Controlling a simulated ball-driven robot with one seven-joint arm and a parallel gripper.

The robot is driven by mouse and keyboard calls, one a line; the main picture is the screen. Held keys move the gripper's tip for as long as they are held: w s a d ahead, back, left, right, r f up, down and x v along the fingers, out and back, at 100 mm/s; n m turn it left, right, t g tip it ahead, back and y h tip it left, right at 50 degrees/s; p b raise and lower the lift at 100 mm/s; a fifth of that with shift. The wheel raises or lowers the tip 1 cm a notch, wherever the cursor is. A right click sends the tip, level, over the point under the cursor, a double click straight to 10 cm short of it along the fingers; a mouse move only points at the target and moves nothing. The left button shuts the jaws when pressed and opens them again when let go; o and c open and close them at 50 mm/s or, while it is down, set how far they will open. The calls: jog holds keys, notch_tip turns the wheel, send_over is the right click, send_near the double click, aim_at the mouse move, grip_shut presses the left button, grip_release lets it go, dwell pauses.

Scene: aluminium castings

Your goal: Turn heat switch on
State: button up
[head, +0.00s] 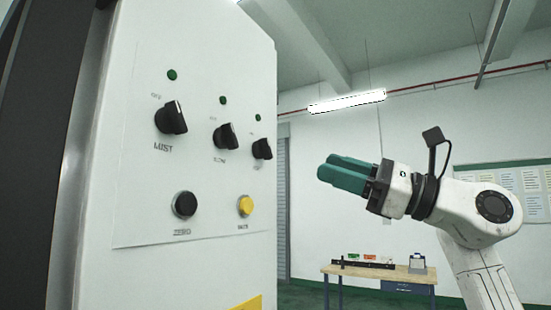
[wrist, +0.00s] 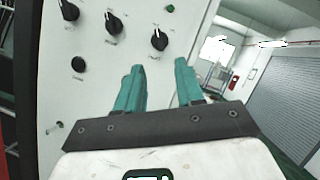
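A white control panel (head: 140,90) carries three black rotary knobs in a row. They are the left knob (head: 171,118), the middle knob (head: 226,136) and the right knob (head: 262,149). In the wrist view the left knob (wrist: 69,10), middle knob (wrist: 113,22) and right knob (wrist: 159,40) show near the top. My gripper (head: 322,168) has teal fingers and stands apart from the panel, right of the right knob. In the wrist view my gripper (wrist: 160,68) is open and empty, its fingertips below the right knob.
A small green lamp (head: 172,75) sits above the left knob, with others above the rest. Below are a black button (head: 184,204) marked ZERO and a yellow button (head: 246,206). A workbench (head: 378,271) stands far back. A grey shutter (wrist: 275,90) is at right.

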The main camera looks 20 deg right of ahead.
aim_at(271, 150)
jog(key=p+x, duration=0.4)
jog(key=x, duration=0.7)
jog(key=shift+f, duration=0.15)
jog(key=shift+d, duration=0.1)
grip_shut()
